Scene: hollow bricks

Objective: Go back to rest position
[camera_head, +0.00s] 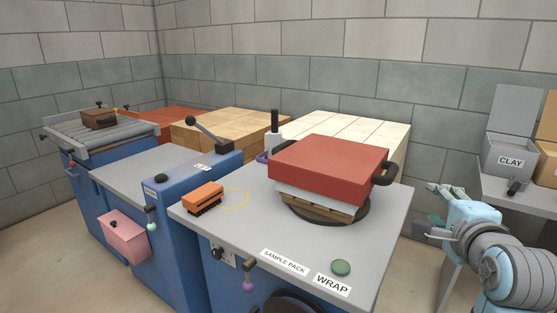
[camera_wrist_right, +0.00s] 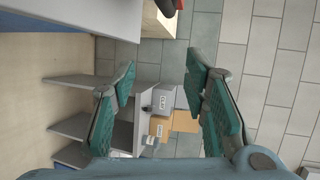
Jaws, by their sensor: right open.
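My right gripper (camera_head: 437,207) is at the right of the head view, beside the right edge of the wrapping table (camera_head: 230,235). In the right wrist view its two teal-padded fingers (camera_wrist_right: 165,95) stand wide apart with nothing between them. Beyond them a shelf unit with boxes shows, turned sideways. On the table a red block (camera_head: 330,158) sits on a pale layer and a wooden pallet, over a dark round turntable (camera_head: 325,212). My left gripper is not in view.
An orange brush-like tool (camera_head: 202,197) lies at the table's left. A grey CLAY bin (camera_head: 509,158) stands on a shelf at right. Blue machines with a roller conveyor (camera_head: 95,125) fill the left. Stacks of tan (camera_head: 230,128) and cream (camera_head: 350,130) bricks stand behind.

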